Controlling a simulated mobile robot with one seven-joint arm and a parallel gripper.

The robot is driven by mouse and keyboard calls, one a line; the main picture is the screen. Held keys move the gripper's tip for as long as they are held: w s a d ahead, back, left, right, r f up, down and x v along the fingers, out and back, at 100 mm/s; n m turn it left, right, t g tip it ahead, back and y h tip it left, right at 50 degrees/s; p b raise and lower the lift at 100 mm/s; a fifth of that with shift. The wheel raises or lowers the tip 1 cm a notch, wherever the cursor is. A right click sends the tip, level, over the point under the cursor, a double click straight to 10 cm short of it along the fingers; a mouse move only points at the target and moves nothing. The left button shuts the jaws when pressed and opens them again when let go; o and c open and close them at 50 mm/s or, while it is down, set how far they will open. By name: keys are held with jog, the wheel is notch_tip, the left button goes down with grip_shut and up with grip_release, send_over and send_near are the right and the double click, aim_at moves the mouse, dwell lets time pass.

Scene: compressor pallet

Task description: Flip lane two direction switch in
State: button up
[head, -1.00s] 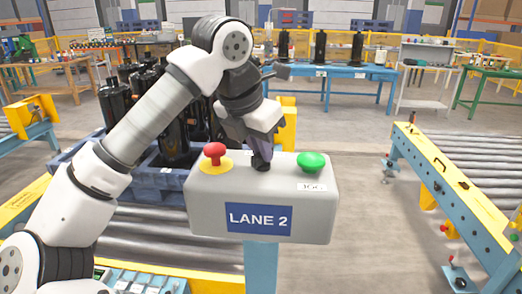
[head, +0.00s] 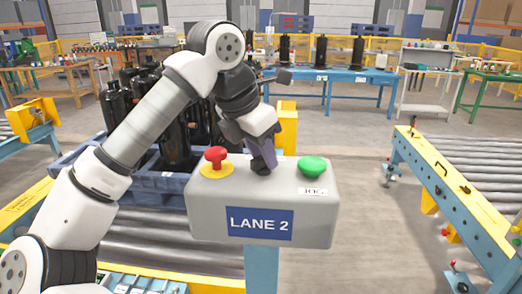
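The lane two control box (head: 310,228) is a grey housing on a blue post, with a blue "LANE 2" label (head: 259,223) on its front. On its top are a red mushroom button (head: 215,155) on a yellow base at the left and a green button (head: 312,165) at the right. My gripper (head: 264,168) points down at the top of the box between the two buttons. Its fingertips are at or just above the surface, close together. The direction switch is not visible; the fingers cover that spot. Whether they hold anything cannot be told.
A blue pallet (head: 150,188) with several black compressors (head: 178,135) stands on the roller conveyor behind the box at left. Another conveyor with a blue and yellow frame (head: 440,185) is at right. Open floor (head: 365,190) lies between. A blue table (head: 345,75) stands behind.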

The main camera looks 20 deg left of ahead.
jog(key=shift+r, duration=0.1)
jog(key=b+v, duration=0.1)
jog(key=v, duration=1.2)
jog(key=shift+s+r, duration=0.2)
jog(key=shift+r, duration=0.05)
jog(key=shift+a, duration=0.1)
